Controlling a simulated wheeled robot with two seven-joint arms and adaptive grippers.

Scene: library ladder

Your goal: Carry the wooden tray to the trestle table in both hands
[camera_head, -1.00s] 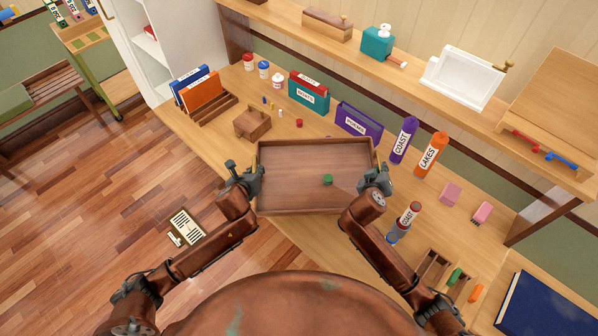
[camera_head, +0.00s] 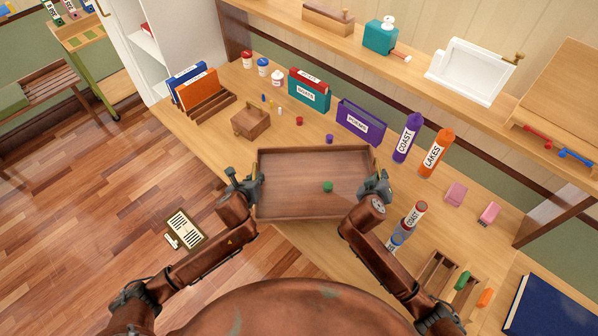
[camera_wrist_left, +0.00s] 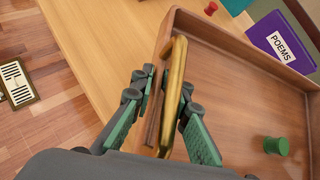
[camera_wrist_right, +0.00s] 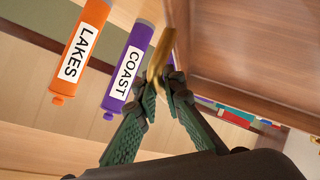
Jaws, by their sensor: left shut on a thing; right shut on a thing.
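The wooden tray (camera_head: 300,178) is brown with raised sides and brass handles, and is held between my two grippers over the desk's front edge. A small green piece (camera_head: 328,187) stands in its right half. My left gripper (camera_head: 246,182) is shut on the tray's left handle; the brass bar (camera_wrist_left: 174,95) runs between its fingers in the left wrist view. My right gripper (camera_head: 372,184) is shut on the right handle, its brass (camera_wrist_right: 160,55) showing in the right wrist view. The trestle table cannot be made out with certainty.
The desk (camera_head: 210,130) holds a wooden box (camera_head: 250,121), a purple POEMS holder (camera_head: 361,122), a COAST tube (camera_head: 407,137) and a LAKES tube (camera_head: 435,152). Open floor (camera_head: 90,230) spreads left; a bench (camera_head: 40,97) stands beyond.

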